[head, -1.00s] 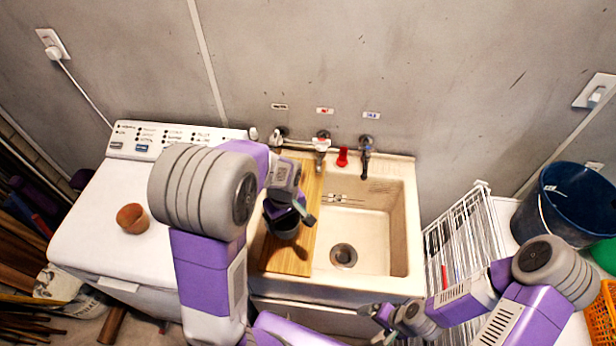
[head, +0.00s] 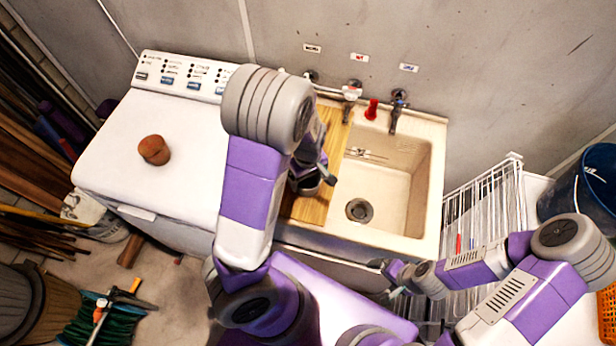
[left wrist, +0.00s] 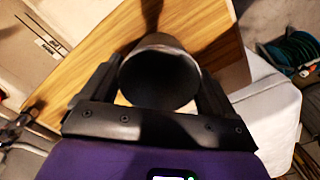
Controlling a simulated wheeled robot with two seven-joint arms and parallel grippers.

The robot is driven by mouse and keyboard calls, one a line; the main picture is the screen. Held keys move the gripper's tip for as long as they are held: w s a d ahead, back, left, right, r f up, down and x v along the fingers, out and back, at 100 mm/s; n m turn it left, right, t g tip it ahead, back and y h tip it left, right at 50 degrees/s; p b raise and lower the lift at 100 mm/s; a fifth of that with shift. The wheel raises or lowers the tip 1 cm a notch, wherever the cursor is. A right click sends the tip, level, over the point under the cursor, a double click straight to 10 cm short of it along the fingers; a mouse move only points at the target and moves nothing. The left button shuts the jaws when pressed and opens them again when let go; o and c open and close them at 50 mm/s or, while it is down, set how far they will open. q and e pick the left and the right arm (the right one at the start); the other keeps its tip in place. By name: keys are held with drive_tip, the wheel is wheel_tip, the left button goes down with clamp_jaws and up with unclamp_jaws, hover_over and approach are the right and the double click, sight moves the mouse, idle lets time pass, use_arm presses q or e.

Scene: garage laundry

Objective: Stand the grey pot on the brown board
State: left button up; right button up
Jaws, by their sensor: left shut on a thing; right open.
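The grey pot (head: 308,185) is in my left gripper (head: 318,176), over the brown board (head: 312,208) that lies across the left part of the sink. In the left wrist view the pot (left wrist: 160,75) shows its dark round opening, with a finger of the left gripper (left wrist: 155,90) on each side of it. The wooden grain of the board (left wrist: 85,65) lies behind it. I cannot tell whether the pot's base touches the board. My right gripper (head: 390,280) is open and empty, in front of the sink's right front corner.
A terracotta pot (head: 154,150) stands on the white washing machine (head: 120,180) at the left. The sink basin (head: 390,185) is open right of the board, with taps (head: 397,105) behind. A white wire rack (head: 485,205) and a blue bucket (head: 598,180) are at the right.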

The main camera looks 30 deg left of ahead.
use_arm(q)
drive_tip(key=o, duration=0.8)
drive_tip(key=shift+f, duration=0.1)
wheel_tip(320, 180, up, 12)
drive_tip(key=p, duration=0.3)
drive_tip(key=shift+r+p, duration=0.2)
drive_tip(key=shift+p, duration=0.1)
drive_tip(key=shift+f, duration=0.1)
